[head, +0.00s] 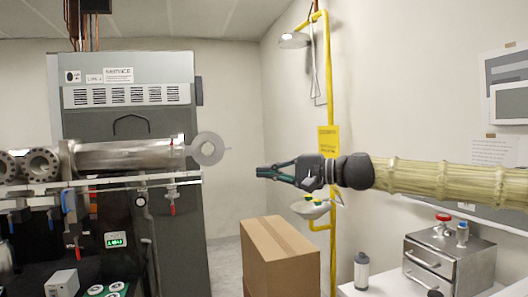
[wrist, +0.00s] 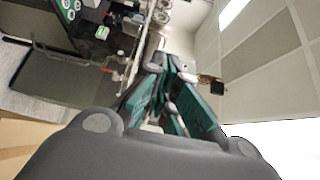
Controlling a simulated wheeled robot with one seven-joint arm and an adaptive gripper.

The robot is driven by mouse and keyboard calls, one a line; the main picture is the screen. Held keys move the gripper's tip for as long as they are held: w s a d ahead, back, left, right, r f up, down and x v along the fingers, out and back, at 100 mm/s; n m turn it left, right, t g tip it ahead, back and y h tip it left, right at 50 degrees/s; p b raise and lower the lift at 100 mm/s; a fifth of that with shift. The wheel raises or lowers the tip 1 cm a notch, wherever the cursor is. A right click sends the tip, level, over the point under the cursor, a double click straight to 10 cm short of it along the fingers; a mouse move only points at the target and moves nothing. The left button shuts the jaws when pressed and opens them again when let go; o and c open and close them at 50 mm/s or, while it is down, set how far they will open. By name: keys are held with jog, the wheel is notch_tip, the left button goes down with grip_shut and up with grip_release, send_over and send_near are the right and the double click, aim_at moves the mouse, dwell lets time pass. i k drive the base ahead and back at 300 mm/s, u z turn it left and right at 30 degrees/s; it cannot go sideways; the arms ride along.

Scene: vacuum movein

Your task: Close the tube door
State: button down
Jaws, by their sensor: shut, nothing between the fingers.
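The metal tube (head: 128,155) lies level in front of the grey cabinet at the left of the head view. Its round door (head: 200,149), a flat metal disc with a pale hole or spot in the middle, stands at the tube's right end. The door faces the camera, swung out beside the tube end. My gripper (head: 259,172) is to the right of the door and slightly lower in the picture, apart from it, pointing left. Its green fingers are shut and empty. The fingers (wrist: 168,68) also show in the wrist view, where I cannot make out the door clearly.
A cardboard box (head: 270,262) stands below my gripper. A yellow safety shower pipe (head: 328,90) with an eyewash basin (head: 309,209) rises behind it. A metal drawer unit (head: 450,262) and a small canister (head: 361,271) are on the white table at right. Valves hang below the tube.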

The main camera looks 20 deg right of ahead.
aim_at(195, 150)
jog(key=z, duration=0.85)
jog(key=i, duration=2.75)
jog(key=u, duration=1.05)
jog(key=i, duration=0.4)
jog(key=u, duration=0.15)
